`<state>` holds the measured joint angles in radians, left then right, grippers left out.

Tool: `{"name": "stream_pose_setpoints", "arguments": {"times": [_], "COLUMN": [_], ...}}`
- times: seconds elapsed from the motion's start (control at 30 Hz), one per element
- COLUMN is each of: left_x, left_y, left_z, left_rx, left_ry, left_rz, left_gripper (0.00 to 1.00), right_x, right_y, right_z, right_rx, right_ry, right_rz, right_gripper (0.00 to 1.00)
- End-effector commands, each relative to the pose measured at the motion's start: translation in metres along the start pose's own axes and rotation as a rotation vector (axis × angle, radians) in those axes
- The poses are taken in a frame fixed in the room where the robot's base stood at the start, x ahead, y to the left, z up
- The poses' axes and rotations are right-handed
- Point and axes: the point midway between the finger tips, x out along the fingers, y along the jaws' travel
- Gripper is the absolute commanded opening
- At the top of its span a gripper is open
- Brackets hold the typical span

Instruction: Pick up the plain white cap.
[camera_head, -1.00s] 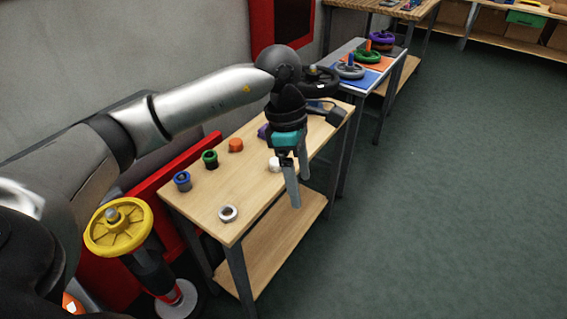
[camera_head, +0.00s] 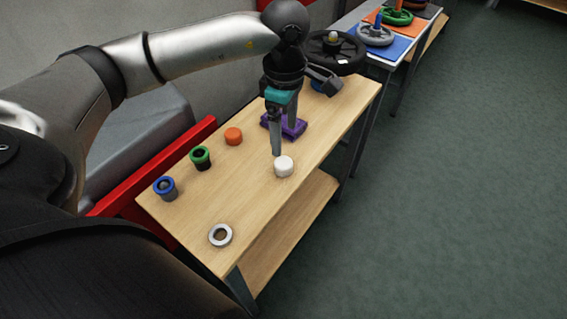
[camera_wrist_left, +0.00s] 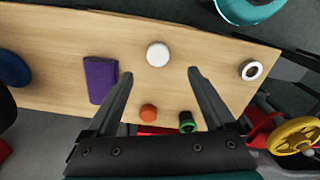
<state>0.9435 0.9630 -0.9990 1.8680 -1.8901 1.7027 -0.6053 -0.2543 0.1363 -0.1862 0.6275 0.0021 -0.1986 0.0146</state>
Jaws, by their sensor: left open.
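The plain white cap (camera_head: 284,166) stands on the wooden table near its right edge in the head view. In the left wrist view the white cap (camera_wrist_left: 158,54) lies ahead of the fingertips, between their lines. My left gripper (camera_head: 284,139) is over the table just behind the cap, fingers pointing down. Its fingers are apart and empty in the left wrist view (camera_wrist_left: 161,73). The cap is not between the fingers. My right gripper does not show.
On the table (camera_head: 205,215) are an orange cap (camera_head: 233,136), a green-ringed cap (camera_head: 200,158), a blue-ringed cap (camera_head: 165,188), a white ring (camera_head: 220,235) and a purple block (camera_head: 290,126). A black handwheel (camera_head: 335,52) stands at the far end.

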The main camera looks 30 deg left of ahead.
Motion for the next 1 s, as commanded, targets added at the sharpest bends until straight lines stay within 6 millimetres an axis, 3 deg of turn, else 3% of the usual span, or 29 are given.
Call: {"name": "stream_pose_setpoints", "arguments": {"times": [0.03,0.13,0.2,0.27,0.47,0.8,1.0], "left_x": [0.015,0.033,0.041,0.046,0.054,0.091,0.101], "left_y": [-0.001,0.000,0.000,0.001,0.001,0.003,0.003], "left_z": [0.000,0.000,0.000,0.000,0.000,-0.003,-0.003], "left_rx": [-0.001,-0.001,-0.002,-0.002,-0.001,-0.001,0.000], "left_ry": [-0.001,-0.001,-0.001,-0.001,-0.001,-0.002,-0.002], "left_rz": [-0.004,-0.003,-0.002,0.000,0.000,-0.002,0.001], "left_gripper": [0.88,0.88,0.88,0.88,0.88,0.88,0.88], "right_x": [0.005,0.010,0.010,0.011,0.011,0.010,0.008], "right_y": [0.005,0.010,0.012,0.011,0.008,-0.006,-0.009], "right_z": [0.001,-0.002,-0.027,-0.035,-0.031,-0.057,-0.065], "right_rx": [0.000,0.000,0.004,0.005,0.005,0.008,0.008], "right_ry": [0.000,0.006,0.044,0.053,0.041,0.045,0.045], "right_rz": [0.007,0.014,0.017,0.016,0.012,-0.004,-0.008], "right_gripper": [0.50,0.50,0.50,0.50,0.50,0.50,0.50]}}
